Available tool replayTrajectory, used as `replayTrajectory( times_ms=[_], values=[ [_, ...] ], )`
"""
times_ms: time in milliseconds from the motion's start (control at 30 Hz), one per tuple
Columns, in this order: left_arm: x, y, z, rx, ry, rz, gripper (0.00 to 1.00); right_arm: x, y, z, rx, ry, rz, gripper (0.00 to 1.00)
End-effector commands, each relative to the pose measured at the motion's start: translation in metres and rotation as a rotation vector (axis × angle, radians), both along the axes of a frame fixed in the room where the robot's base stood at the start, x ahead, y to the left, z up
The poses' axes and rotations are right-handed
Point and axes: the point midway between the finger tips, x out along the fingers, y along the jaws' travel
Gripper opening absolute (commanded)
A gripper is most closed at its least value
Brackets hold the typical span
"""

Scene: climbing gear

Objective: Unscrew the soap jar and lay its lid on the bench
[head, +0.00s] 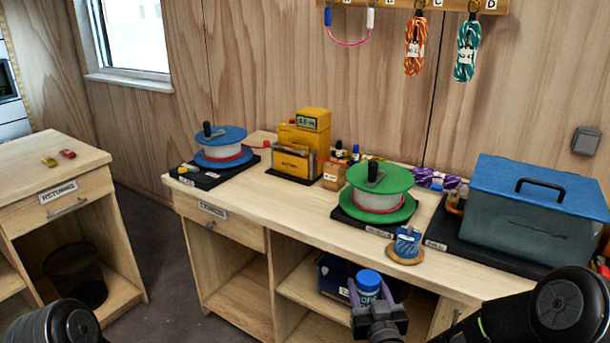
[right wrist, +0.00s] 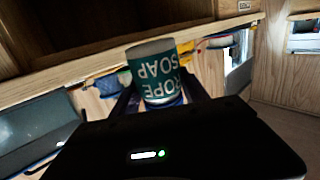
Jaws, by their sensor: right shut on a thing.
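The soap jar (head: 366,297) is a small jar with a teal and white label and a blue lid (head: 369,279). The lid is on the jar. My right gripper (head: 371,302) is shut on the jar, with a finger on each side, and holds it in front of the bench (head: 295,232). In the right wrist view the jar (right wrist: 156,72) reads "ROPE SOAP" upside down, with the blue lid (right wrist: 168,102) at the lower end, partly hidden. My left gripper is out of view; only part of my left arm shows at the lower left.
Some bare wood lies along the front edge. A second cabinet (head: 50,175) stands left.

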Motion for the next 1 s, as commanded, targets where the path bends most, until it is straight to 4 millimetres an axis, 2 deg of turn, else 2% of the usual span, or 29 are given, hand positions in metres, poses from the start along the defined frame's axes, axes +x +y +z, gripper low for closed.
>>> replayTrajectory(
  times_ms=[167, 367, 567, 800, 1000],
  values=[
    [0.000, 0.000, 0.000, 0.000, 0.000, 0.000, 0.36, -0.001, 0.002, -0.001, 0.000, -0.001, 0.010, 0.00],
    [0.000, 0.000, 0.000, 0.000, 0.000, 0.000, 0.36, -0.015, 0.020, -0.010, -0.001, 0.001, 0.093, 0.00],
    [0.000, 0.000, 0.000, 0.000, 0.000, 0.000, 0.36, -0.041, 0.059, -0.027, 0.001, 0.003, 0.270, 0.00],
    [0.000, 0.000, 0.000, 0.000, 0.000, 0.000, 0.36, -0.079, 0.114, -0.051, 0.002, 0.003, 0.519, 0.00],
    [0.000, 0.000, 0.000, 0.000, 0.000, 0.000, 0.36, -0.099, 0.145, -0.064, 0.002, -0.001, 0.659, 0.00]
  ],
)
